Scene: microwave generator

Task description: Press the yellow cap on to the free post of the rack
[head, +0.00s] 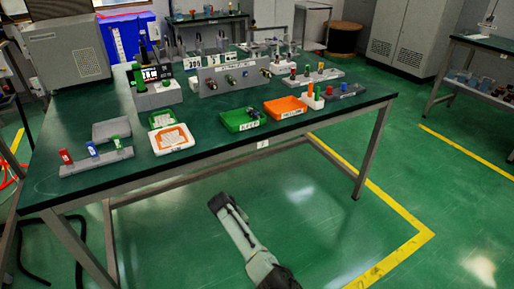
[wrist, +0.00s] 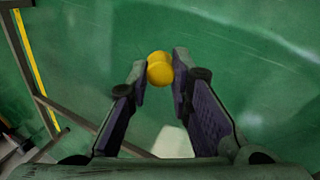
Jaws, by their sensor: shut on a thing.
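My gripper shows in the wrist view (wrist: 160,72) with its fingertips shut on the yellow cap (wrist: 159,68), a small rounded piece. In the head view my gripper (head: 217,202) is in front of the table and apart from it; the cap cannot be made out there. A light grey rack (head: 329,79) with several small coloured caps stands toward the back right of the table (head: 215,183). A darker rack (head: 352,94) with red and blue pieces is nearer the right edge. Free posts are too small to tell.
On the table are a green tray (head: 232,126), an orange tray (head: 276,112), a white tray (head: 172,146) and a grey stand (head: 110,163) with red, blue and green pieces. A grey panel (head: 215,87) stands behind. The floor in front is clear.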

